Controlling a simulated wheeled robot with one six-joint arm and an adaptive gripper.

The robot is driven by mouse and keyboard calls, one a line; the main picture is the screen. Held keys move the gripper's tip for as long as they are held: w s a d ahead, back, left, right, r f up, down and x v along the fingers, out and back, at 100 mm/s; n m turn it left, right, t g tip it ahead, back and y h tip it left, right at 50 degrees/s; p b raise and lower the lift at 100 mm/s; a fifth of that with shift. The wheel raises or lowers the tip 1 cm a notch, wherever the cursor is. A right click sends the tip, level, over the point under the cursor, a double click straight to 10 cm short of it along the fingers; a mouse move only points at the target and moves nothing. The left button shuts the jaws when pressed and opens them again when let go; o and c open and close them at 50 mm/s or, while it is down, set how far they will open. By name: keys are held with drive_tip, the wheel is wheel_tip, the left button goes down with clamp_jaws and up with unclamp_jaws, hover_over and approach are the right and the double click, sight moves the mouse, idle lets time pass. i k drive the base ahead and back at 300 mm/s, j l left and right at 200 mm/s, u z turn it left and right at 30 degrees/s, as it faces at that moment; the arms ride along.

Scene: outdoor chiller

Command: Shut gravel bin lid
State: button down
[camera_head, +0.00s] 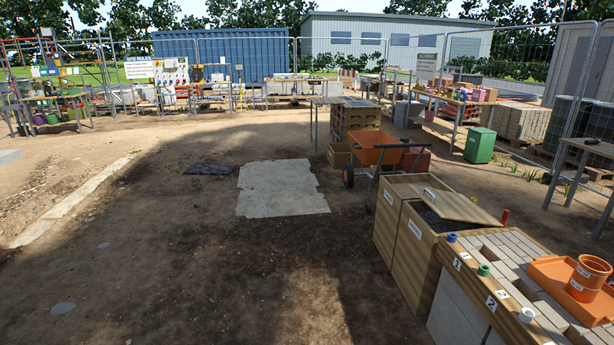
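Two wooden bins stand side by side at the right of the middle in the head view. The nearer bin (427,262) has a white label on its front, too small to read. Its wooden lid (468,208) is not flat on the bin: it sits partly raised, with a gap on the near left side. Dark gravel (430,216) shows through the gap. A pale handle is near the lid's far left edge. The farther bin (386,225) has a flat wooden top that looks closed, and its own white label. My gripper is not in view.
A block bench (508,262) with numbered labels, coloured cups and an orange tray (547,268) stands at the near right, close to the nearer bin. An orange wheelbarrow (377,148) stands behind the bins. Open dirt ground (230,260) lies to the left, with a pale slab (280,188).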

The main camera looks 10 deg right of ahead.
sight(450, 205)
drive_tip(key=i, duration=1.8)
drive_tip(key=i+z, duration=0.3)
drive_tip(key=i, duration=1.3)
drive_tip(key=i+l+u, duration=0.15)
drive_tip(key=i+l, duration=0.2)
drive_tip(key=l, duration=0.15)
